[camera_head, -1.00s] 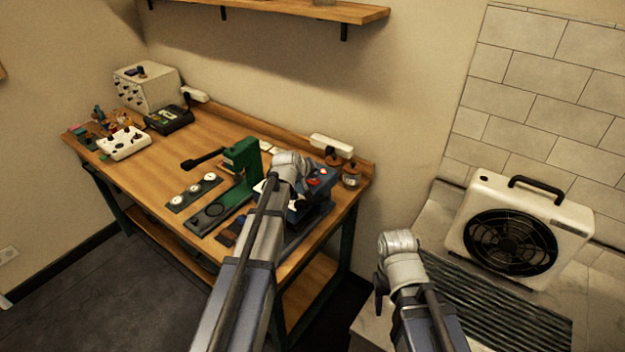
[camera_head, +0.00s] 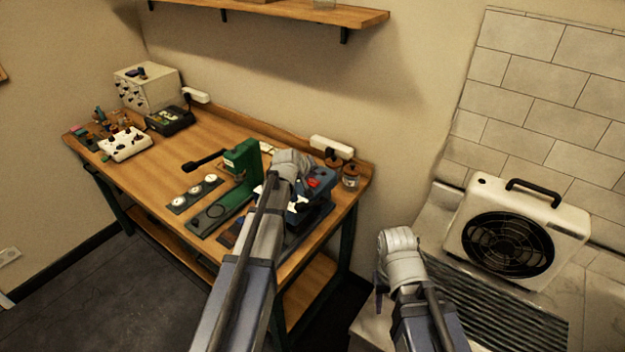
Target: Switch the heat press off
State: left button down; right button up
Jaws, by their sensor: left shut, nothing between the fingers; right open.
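The heat press is most likely the dark blue machine (camera_head: 318,205) at the right end of the wooden workbench. A small red part (camera_head: 314,183) shows on its top; I cannot tell whether it is the switch or how it is set. My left gripper (camera_head: 290,166) is over the machine's left side, and its arm covers part of the machine. It is shut and empty; its fingertips are mostly hidden, so I cannot tell whether it touches the machine. My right gripper (camera_head: 381,290) is open and empty, right of the bench and apart from the machine.
A green hand press (camera_head: 240,160) stands left of the machine on the bench (camera_head: 160,165). Two small brown-topped jars (camera_head: 350,176) and a white power strip (camera_head: 331,146) are behind it. A fan heater (camera_head: 570,225) stands on the right counter. A shelf (camera_head: 280,10) hangs above.

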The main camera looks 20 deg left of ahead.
aim_at(312, 183)
pick_arm(q)
notch_tip(312, 183, up, 6)
jog(key=p, duration=0.6)
dwell(0.4)
